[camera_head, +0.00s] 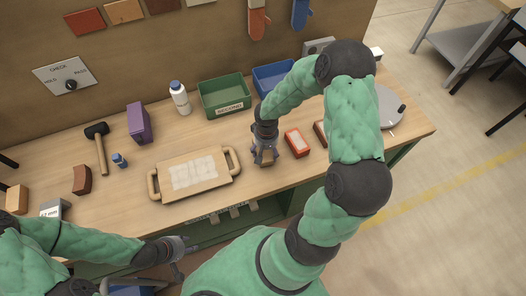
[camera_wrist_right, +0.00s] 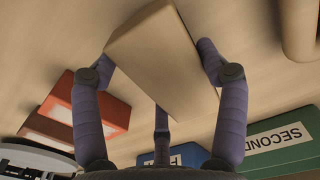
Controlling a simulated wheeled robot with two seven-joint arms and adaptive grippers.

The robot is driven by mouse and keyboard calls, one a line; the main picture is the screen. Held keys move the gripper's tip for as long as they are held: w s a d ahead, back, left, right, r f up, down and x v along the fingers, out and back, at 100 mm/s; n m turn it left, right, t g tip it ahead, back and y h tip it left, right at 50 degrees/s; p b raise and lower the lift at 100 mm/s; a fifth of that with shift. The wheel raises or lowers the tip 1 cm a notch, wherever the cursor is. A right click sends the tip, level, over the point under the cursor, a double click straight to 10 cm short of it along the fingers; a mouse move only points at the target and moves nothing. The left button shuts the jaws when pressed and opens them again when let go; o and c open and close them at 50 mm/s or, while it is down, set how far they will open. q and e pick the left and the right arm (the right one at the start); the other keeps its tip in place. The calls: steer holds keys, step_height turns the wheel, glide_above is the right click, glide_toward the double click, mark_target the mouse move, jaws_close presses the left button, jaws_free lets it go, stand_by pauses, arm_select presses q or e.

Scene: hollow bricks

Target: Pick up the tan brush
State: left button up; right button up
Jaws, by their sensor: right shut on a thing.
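The tan brush (camera_wrist_right: 160,60) shows as a plain tan block between the fingers of my right gripper (camera_wrist_right: 165,65) in the wrist view. No bristles can be made out. In the head view my right gripper (camera_head: 264,152) points down at the table, right of the tray, and is shut on the brush (camera_head: 266,159), which is mostly hidden by the fingers. I cannot tell whether the brush touches the table. My left gripper (camera_head: 184,256) is open and empty, low in front of the table's near edge.
A wooden tray with handles (camera_head: 155,185) lies left of my right gripper. A red box with a white top (camera_head: 296,142) is close on its right. Green (camera_head: 224,97) and blue (camera_head: 273,78) bins stand behind. A hammer (camera_head: 99,145), purple box (camera_head: 139,122) and white bottle (camera_head: 180,98) are further left.

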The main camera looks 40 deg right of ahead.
steer(key=shift+r, duration=0.5)
step_height(320, 180, up, 2)
steer(key=shift+r+p, duration=0.2)
steer(key=shift+p, duration=0.2)
steer(key=s+a+r+p, duration=0.1)
steer(key=s+a+r, duration=0.8)
steer(key=s, duration=0.1)
steer(key=shift+s+r, duration=0.3)
steer(key=shift+s, duration=0.1)
